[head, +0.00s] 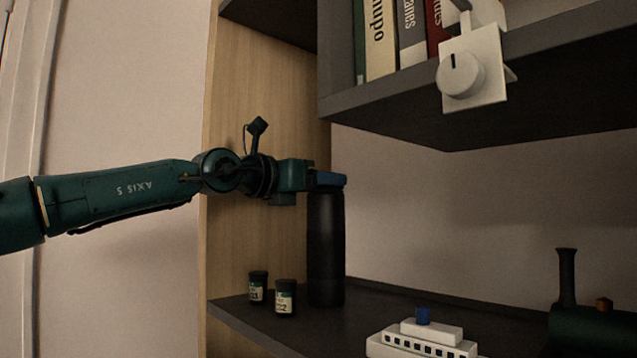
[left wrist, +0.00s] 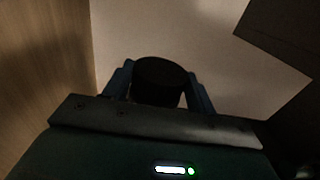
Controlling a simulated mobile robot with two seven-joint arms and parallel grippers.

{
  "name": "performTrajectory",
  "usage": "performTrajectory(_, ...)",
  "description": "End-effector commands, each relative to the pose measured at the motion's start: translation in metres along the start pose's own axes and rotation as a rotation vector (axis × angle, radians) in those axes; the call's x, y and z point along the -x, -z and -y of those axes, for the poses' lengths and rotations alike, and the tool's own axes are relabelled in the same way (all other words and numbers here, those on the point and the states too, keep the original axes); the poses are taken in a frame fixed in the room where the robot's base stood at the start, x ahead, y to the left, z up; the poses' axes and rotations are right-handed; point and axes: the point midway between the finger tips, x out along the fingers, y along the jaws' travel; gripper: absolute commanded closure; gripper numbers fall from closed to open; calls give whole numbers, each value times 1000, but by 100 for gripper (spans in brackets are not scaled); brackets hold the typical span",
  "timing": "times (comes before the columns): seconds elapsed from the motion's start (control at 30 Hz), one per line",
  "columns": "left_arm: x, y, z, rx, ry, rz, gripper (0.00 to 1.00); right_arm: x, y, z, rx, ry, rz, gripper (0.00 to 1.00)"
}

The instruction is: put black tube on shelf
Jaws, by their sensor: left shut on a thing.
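The black tube (head: 326,245) is a tall dark cylinder standing upright at the left end of the lower shelf (head: 240,312). Its base appears to be on the shelf surface. My left gripper (head: 328,180) reaches in from the left and is shut around the tube's top end. In the left wrist view the round black top of the tube (left wrist: 160,72) sits between the two blue fingers (left wrist: 160,88). My right gripper is not in view.
Two small dark canisters (head: 258,287) (head: 285,297) stand just left of the tube. A white toy ship (head: 422,340) is in front to the right, and a dark green toy train (head: 590,325) is farther right. An upper shelf (head: 400,85) with books and a white dial device (head: 472,72) overhangs.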

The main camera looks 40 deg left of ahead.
Motion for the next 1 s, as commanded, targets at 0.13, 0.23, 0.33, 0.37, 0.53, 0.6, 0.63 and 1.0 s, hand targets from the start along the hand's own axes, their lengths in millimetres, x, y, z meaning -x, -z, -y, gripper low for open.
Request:
performTrajectory(0.13, 1, -2, 0, 0, 0, 5, 99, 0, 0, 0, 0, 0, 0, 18)
performTrajectory(0.23, 0, 2, 0, 0, 0, 5, 99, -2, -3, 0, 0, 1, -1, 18)
performTrajectory(0.33, 0, 2, 0, 0, 0, 0, 36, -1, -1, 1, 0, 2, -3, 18)
performTrajectory(0.37, 0, 2, 0, 0, 0, 0, 34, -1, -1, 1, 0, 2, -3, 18)
performTrajectory(0.53, 0, 2, 0, 0, 0, 0, 21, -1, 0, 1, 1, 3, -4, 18)
performTrajectory(0.6, 0, 2, 0, 0, 0, 0, 21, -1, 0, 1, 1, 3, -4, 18)
performTrajectory(0.63, 0, 2, 0, 0, 0, 0, 21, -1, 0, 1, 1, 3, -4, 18)
performTrajectory(1.0, 4, -1, -4, 3, 4, 3, 21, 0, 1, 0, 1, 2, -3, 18)
